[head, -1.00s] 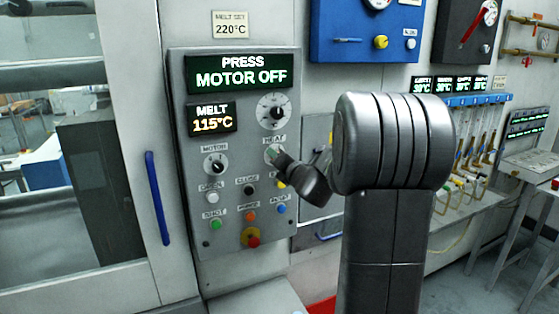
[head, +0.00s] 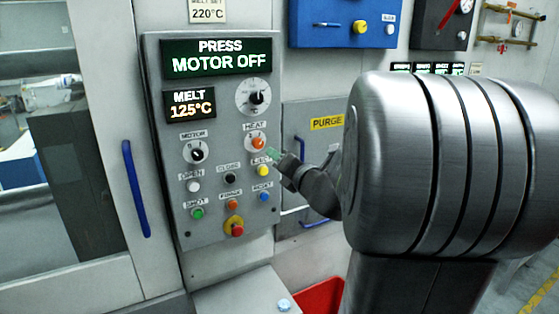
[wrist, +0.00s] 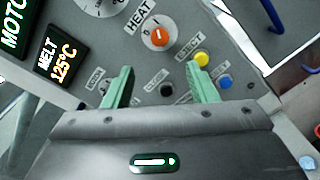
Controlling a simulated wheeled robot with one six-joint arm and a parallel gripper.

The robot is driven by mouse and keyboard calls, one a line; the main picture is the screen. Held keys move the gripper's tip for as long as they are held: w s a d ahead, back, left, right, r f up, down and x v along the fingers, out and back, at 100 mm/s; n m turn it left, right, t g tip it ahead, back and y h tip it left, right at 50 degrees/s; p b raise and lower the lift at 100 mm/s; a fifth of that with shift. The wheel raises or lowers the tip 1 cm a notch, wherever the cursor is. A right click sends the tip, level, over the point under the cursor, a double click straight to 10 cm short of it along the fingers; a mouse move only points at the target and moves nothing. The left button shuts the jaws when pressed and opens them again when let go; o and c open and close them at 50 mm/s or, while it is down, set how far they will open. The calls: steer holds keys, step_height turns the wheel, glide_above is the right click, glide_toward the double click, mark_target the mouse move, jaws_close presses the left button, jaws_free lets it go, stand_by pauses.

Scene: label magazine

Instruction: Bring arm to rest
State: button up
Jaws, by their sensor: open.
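My gripper (wrist: 160,88) is open and empty in the wrist view, its two green fingers spread apart in front of the control panel. The orange HEAT knob (wrist: 158,36) lies beyond the fingertips, and the yellow EJECT button (wrist: 201,58) is close to the right finger. In the head view my gripper (head: 272,165) is small and partly hidden, just below the HEAT knob (head: 258,142). My arm stretches from the right toward the panel (head: 165,150). The displays read PRESS MOTOR OFF (head: 219,57) and MELT 125°C (head: 191,104).
A blue door handle (head: 136,188) stands left of the panel. A door marked PURGE (head: 327,122) is behind my arm. A red bin (head: 318,297) and a ledge with a pale blue knob (head: 284,305) are below.

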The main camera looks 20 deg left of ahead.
mark_target(259, 144)
steer(key=p+x, duration=0.2)
steer(key=x, duration=1.2)
steer(key=shift+s, duration=0.1)
